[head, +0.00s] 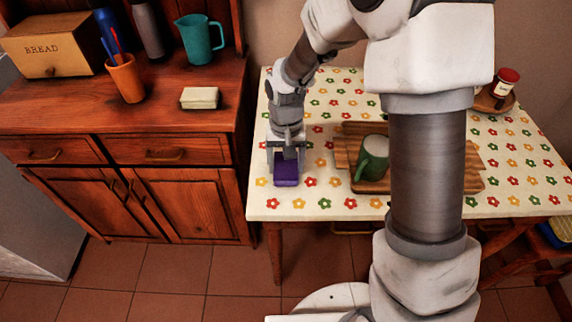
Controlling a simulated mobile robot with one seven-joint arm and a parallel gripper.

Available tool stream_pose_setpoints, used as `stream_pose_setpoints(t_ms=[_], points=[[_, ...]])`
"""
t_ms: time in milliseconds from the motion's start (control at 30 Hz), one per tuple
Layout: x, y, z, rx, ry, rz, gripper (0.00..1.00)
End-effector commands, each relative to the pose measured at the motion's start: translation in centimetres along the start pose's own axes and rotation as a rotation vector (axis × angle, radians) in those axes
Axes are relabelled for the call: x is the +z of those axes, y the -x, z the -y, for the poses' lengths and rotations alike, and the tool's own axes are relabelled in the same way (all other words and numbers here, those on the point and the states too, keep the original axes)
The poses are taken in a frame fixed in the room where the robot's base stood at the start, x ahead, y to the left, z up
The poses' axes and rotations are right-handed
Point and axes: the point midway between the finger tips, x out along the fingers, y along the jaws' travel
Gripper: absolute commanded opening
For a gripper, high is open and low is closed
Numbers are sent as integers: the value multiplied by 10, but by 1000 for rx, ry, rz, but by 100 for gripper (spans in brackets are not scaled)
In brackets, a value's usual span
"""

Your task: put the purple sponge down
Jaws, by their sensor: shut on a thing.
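The purple sponge (286,176) is in the head view, at the left part of the table with the flowered cloth (330,207). My gripper (286,158) points down over it and is shut on it, with a finger on either side. The sponge is at or just above the cloth; I cannot tell whether it touches. The upper part of the sponge is partly hidden by the gripper.
A green mug (373,160) stands on a wooden tray (420,184) right of the sponge. A jar with a red lid (504,82) is at the far right. The wooden cabinet (150,118) stands left of the table. The cloth in front of the sponge is clear.

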Motion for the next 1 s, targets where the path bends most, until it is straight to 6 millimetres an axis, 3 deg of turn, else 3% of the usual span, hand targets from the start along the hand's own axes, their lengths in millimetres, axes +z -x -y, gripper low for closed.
stream_pose_setpoints(t_ms=[267, 300, 433, 767, 1000], points=[[0, -3, 0, 0, 0, -1, 28], [0, -2, 0, 0, 0, -1, 76], [0, -2, 0, 0, 0, -1, 100], [0, 4, 0, 0, 0, -2, 100], [-2, 48, 0, -1, 0, -7, 100]])
